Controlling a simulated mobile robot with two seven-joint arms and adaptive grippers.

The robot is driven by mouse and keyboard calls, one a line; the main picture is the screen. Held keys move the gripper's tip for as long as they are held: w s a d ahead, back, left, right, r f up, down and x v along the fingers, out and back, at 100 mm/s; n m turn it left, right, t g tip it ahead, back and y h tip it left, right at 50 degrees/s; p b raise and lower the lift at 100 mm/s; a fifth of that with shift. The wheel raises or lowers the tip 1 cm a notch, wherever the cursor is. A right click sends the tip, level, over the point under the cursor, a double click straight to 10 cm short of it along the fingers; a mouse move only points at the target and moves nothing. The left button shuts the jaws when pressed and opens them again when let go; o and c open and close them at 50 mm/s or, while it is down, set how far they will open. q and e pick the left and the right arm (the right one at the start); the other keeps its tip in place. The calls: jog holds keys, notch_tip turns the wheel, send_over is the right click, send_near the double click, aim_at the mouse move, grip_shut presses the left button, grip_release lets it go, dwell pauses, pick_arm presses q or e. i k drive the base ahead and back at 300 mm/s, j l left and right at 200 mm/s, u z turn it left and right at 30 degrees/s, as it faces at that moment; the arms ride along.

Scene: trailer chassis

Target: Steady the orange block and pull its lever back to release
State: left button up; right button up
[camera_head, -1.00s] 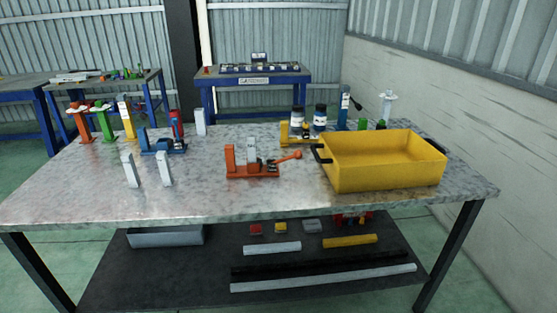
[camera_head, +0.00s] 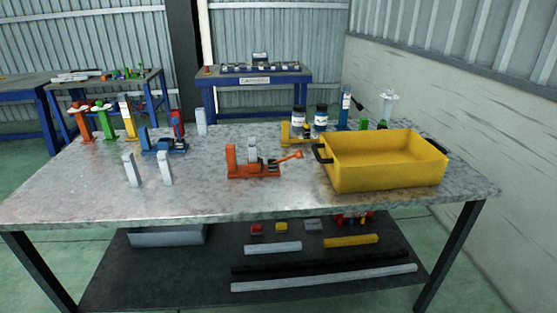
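The orange block (camera_head: 254,172) is a low clamp-like fixture standing on the metal table, near its middle. It has an upright orange plate at its left end. A grey upright piece (camera_head: 252,149) stands in it. Its orange lever (camera_head: 287,157) sticks out to the right, tilted slightly up, with its rounded tip close to the yellow bin. Neither of my grippers shows in the head view, so nothing is seen touching the block or the lever.
A yellow bin (camera_head: 385,183) with black handles stands right of the block. Two grey blocks (camera_head: 147,168) stand to the left. A blue fixture (camera_head: 163,145) and a yellow fixture (camera_head: 287,132) stand behind. The front of the metal table (camera_head: 240,203) is clear.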

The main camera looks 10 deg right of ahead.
aim_at(298, 154)
jog(key=i+l, duration=0.15)
jog(key=i, duration=0.55)
jog(key=i+l, duration=0.2)
jog(key=i, duration=0.45)
jog(key=k, duration=0.6)
jog(key=i, duration=0.75)
